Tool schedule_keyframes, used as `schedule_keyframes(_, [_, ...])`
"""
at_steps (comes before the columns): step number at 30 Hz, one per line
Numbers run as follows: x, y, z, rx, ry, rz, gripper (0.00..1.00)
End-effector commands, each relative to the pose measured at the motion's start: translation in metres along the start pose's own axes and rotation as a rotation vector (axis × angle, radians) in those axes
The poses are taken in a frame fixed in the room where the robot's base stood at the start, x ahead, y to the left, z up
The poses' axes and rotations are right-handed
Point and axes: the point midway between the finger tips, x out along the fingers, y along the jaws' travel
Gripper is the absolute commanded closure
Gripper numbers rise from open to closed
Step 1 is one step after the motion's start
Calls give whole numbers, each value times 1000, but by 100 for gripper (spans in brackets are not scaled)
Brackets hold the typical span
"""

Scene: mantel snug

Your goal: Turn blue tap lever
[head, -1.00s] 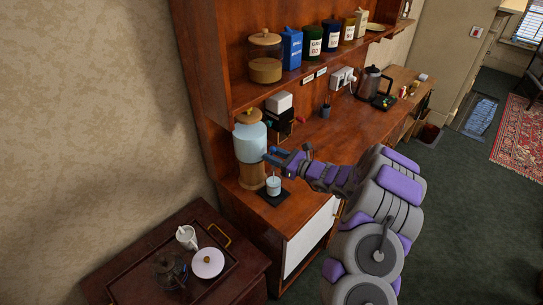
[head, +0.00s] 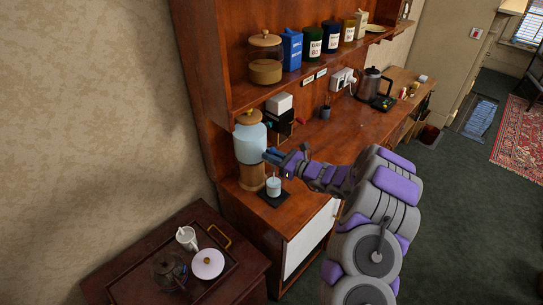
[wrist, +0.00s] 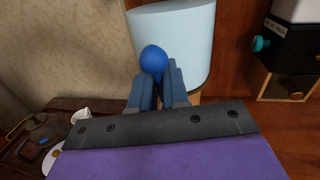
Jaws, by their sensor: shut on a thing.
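The drinks dispenser (head: 249,143) is a pale blue jar with a wooden lid on a wooden stand. Its jar fills the top middle of the wrist view (wrist: 190,40). The blue tap lever (wrist: 153,58) shows there as a rounded blue knob in front of the jar. My gripper (wrist: 158,82) is shut on the lever, with its knob sticking out beyond the fingertips. In the head view my gripper (head: 272,155) is at the jar's right front, and it hides the lever. A pale cup (head: 273,187) with a thin stick stands below on a dark mat (head: 273,200).
A black drawer box (head: 280,127) with a teal knob stands behind the dispenser. A shelf above holds a jar (head: 265,60) and several canisters. A tray (head: 130,285) with a mug and teapots lies on the low table. The counter to the right is partly clear.

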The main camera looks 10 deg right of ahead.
Motion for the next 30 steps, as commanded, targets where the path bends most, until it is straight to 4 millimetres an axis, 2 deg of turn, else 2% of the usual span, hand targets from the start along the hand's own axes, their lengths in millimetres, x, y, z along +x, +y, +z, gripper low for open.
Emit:
schedule_keyframes(8, [4,-1,7,22,117,7,100])
schedule_keyframes(15, [8,-2,5,44,233,11,100])
schedule_keyframes(27, [7,-3,1,49,256,8,100])
schedule_keyframes(28, [7,-4,1,49,256,8,83])
schedule_keyframes(30, [7,-3,1,49,256,8,77])
